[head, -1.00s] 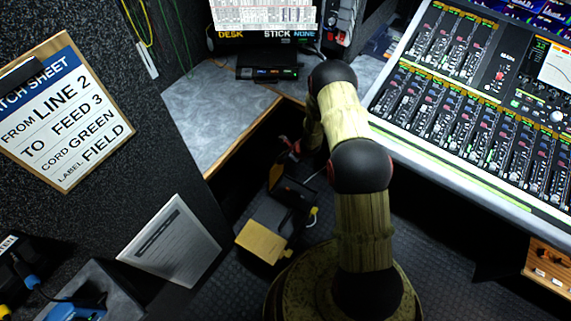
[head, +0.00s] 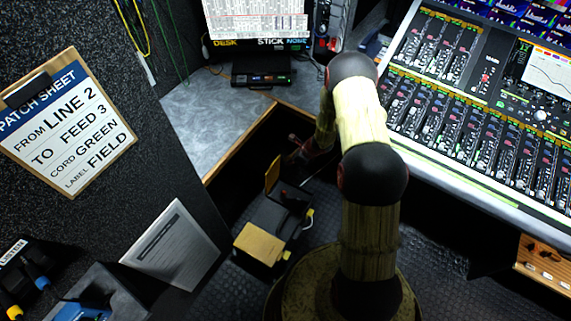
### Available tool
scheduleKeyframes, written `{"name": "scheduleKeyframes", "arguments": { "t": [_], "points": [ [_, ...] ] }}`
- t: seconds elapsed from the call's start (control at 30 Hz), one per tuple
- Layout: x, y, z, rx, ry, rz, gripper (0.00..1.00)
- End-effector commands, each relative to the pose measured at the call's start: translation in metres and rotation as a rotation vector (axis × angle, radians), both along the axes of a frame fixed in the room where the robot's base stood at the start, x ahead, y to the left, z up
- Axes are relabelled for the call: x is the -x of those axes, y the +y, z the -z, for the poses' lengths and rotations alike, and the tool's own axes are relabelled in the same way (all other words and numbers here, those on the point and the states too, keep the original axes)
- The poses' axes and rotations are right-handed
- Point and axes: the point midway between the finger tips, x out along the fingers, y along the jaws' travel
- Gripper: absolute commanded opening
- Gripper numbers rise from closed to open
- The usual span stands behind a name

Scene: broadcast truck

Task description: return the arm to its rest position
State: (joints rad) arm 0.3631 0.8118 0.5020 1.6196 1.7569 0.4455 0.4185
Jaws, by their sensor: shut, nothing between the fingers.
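My arm rises from its round base at the bottom centre to a high bend, then folds down on its far side. My gripper (head: 296,152) shows small and dark beyond the forearm, low over the gap between the worktop and the mixing console. It is shut with nothing seen in it. It is partly in shadow, and my own arm hides part of the wrist.
A grey worktop (head: 212,115) with a wooden edge lies left of my arm. The mixing console (head: 470,130) stands close on the right. A dark box with yellow panels (head: 260,243) is below my gripper. A patch sheet clipboard (head: 68,125) hangs at left.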

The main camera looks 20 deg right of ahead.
Motion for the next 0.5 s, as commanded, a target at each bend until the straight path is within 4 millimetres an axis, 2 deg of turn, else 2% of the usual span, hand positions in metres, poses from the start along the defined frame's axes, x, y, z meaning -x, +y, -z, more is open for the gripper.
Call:
{"name": "scheduleKeyframes", "arguments": {
  "t": [0.13,0.5],
  "points": [
    [0.0035,-0.0025,-0.0131,0.000,0.000,0.000,0.00],
    [0.0042,-0.0022,-0.0157,0.004,-0.007,-0.017,0.00]
  ]
}}
